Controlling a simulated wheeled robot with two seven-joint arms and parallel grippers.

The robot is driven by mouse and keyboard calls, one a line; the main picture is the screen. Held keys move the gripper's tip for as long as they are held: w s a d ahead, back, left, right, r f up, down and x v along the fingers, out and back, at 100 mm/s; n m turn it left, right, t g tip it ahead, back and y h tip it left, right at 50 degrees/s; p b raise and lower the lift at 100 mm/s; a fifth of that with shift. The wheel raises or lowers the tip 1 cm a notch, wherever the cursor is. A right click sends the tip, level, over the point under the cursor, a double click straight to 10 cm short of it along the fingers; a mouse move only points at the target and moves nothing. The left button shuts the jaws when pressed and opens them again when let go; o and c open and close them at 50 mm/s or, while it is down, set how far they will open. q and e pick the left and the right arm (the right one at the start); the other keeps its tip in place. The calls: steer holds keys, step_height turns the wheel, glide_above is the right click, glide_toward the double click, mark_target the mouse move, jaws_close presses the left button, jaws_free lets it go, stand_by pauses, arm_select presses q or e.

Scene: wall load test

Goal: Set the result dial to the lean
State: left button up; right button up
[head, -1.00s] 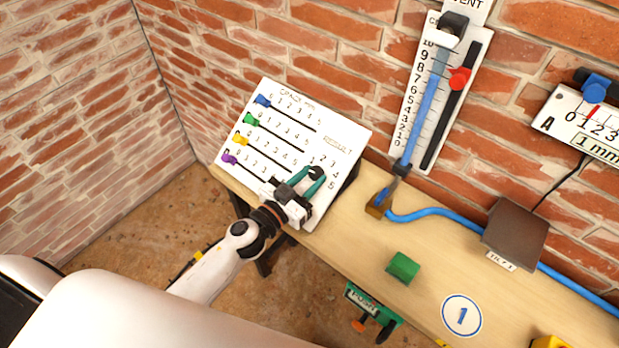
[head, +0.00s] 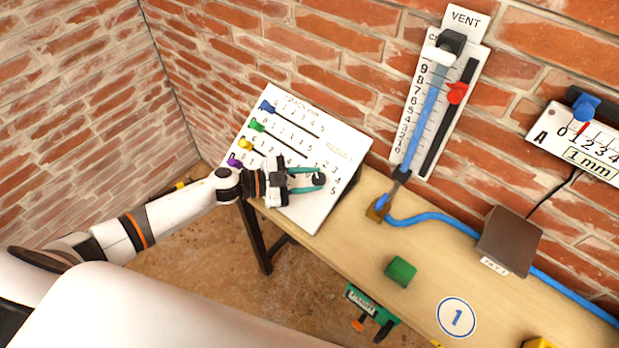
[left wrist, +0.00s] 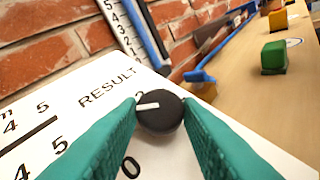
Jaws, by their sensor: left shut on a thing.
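The result dial (head: 319,179) is a round black knob on the white sloped board (head: 308,212). My left gripper (head: 312,179) reaches in from the left, its teal fingers closed around the dial. In the left wrist view the dial (left wrist: 160,111) sits between both fingertips (left wrist: 160,113). Its white pointer mark points left, towards a partly hidden 2 beside the word RESULT. The fingers hide some of the scale numbers. The board also carries blue (head: 267,106), green (head: 256,125), yellow (head: 245,144) and purple (head: 234,161) sliders. My right gripper is not in view.
A vent gauge (head: 441,95) with a blue tube and red marker hangs on the brick wall, beside a 1 mm scale (head: 577,141). A green block (head: 400,271) and brown box (head: 509,240) rest on the wooden bench (head: 350,258).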

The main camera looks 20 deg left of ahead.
arm_select(q)
steer(key=m+g, duration=0.2)
steer(key=m, duration=0.1)
steer(key=w+m+g, duration=0.1)
steer(key=g, duration=0.1)
steer(key=shift+a+r, duration=0.15)
steer(key=shift+r, duration=0.1)
steer(key=m+g, duration=0.2)
steer(key=m, duration=0.1)
steer(key=shift+w+r+g+y, duration=0.1)
steer(key=shift+w+g+y, duration=0.05)
steer(key=shift+g+y, duration=0.15)
steer(key=m+g, duration=0.1)
steer(key=m+g+y+b, duration=0.1)
steer(key=m, duration=0.1)
steer(key=m+g+y, duration=0.1)
steer(key=shift+w+d+r+b, duration=0.15)
steer(key=shift+w+d+b, duration=0.1)
steer(key=shift+b, duration=0.1)
steer(key=shift+d+r+m+g+y+b, duration=0.1)
steer(key=shift+m+g+y+b, duration=0.45)
steer(key=shift+m+g+y, duration=0.65)
steer(key=shift+m, duration=0.4)
steer(key=o, duration=1)
steer(key=shift+c, duration=0.2)
